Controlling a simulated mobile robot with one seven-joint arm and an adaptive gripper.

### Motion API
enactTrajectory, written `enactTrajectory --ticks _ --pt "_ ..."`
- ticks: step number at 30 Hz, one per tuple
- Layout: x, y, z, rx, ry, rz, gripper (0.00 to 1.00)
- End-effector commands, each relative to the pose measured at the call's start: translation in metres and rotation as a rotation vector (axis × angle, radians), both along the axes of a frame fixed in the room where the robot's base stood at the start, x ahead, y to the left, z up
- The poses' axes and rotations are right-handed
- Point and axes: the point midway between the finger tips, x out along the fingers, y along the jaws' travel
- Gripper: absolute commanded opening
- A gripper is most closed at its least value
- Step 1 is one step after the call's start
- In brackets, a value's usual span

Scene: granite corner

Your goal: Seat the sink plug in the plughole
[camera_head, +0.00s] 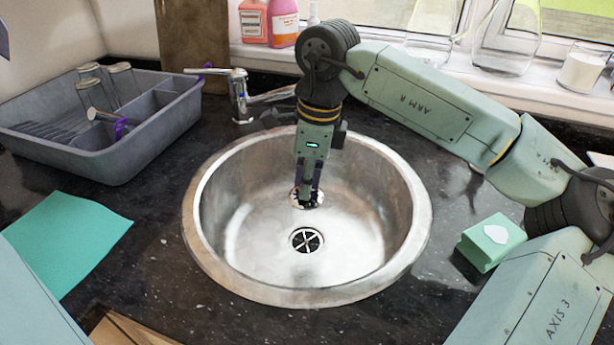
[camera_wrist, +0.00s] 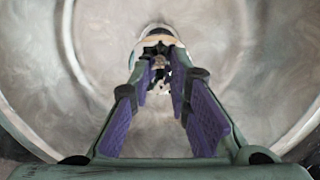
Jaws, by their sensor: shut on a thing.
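The round steel sink (camera_head: 375,235) is set into the dark worktop. Its plughole (camera_head: 306,240), a dark round opening with a cross-shaped grate, is uncovered in the head view. My gripper (camera_head: 309,196) points down into the bowl, shut on the sink plug (camera_head: 295,200), a small round piece with a pale rim. The plug appears behind the plughole in the picture; its exact height above the bowl is unclear. In the wrist view, my gripper's purple-padded fingers (camera_wrist: 161,82) converge on the plug (camera_wrist: 153,33), partly hiding it.
A chrome tap (camera_head: 240,98) stands behind the sink. A grey dish rack (camera_head: 100,150) with glasses is at left, above a green cloth (camera_head: 65,240). Bottles (camera_head: 283,22) and glassware line the sill.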

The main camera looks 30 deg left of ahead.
Motion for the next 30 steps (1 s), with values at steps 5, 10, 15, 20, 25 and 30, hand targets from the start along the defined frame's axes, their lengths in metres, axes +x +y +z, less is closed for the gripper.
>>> enactTrajectory --ticks 5,10,15,20,25,30 --pt "0.0 0.0 0.0004 0.0 0.0 0.0 0.0" --pt "0.0 0.0 0.0004 0.0 0.0 0.0 0.26" --pt "0.0 0.0 0.0004 0.001 0.0 0.0 0.38" --pt "0.0 0.0 0.0004 0.001 0.0 0.0 0.41" --pt "0.0 0.0 0.0004 0.001 0.0 0.0 0.41" --pt "0.0 0.0 0.0004 0.001 0.0 0.0 0.41"
